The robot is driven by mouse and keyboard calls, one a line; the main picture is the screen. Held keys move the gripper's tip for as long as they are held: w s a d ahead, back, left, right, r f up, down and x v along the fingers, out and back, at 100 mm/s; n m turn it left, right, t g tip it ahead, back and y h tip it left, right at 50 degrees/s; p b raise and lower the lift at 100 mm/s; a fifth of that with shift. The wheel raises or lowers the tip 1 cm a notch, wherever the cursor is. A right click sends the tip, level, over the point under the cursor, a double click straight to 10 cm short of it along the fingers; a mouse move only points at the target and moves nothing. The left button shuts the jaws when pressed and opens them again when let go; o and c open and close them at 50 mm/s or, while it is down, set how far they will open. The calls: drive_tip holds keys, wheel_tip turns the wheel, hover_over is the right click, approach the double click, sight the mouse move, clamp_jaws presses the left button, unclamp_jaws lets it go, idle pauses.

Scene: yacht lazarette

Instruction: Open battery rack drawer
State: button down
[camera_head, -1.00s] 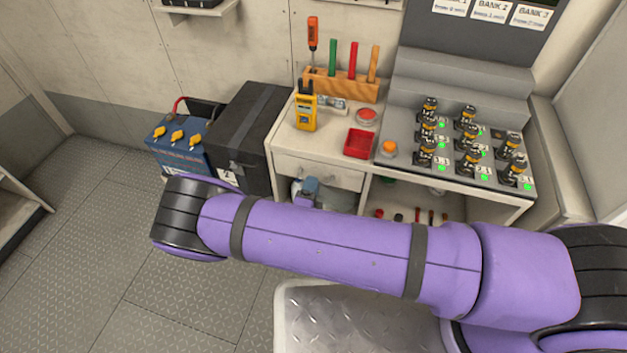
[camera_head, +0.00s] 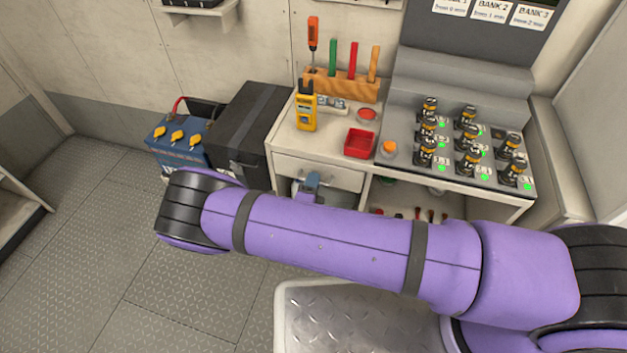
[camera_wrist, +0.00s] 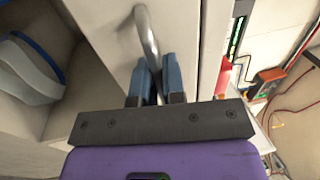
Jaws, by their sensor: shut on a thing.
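The pale battery rack drawer (camera_head: 318,174) sits under the left part of the workbench top, and its front looks closed or nearly so. In the wrist view the drawer front (camera_wrist: 105,25) fills the upper middle, with a curved metal drawer handle (camera_wrist: 147,32) standing out from it. My gripper (camera_wrist: 156,72) has its two blue fingers on either side of the handle's near end and is shut on it. In the head view only a bit of my gripper (camera_head: 312,181) shows against the drawer front; my purple arm hides the rest.
The workbench (camera_head: 290,143) carries a yellow meter (camera_head: 306,112), a red tray (camera_head: 360,143) and a tool rack (camera_head: 345,88). A black box (camera_head: 247,122) and a blue battery (camera_head: 176,143) stand left of it. The floor (camera_head: 90,230) at left is clear.

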drive_tip(key=r+v, duration=0.2)
drive_tip(key=v, duration=1)
drive_tip(key=s+r+v, duration=0.1)
drive_tip(key=r+v, duration=0.1)
drive_tip(key=v, duration=1)
drive_tip(key=shift+r, duration=0.3)
drive_tip(key=shift+a, duration=0.1)
drive_tip(key=c, duration=1.2)
unclamp_jaws()
drive_tip(key=shift+c, duration=0.2)
drive_tip(key=v, duration=1)
drive_tip(key=shift+s, duration=0.4)
drive_tip(key=shift+a, duration=0.15)
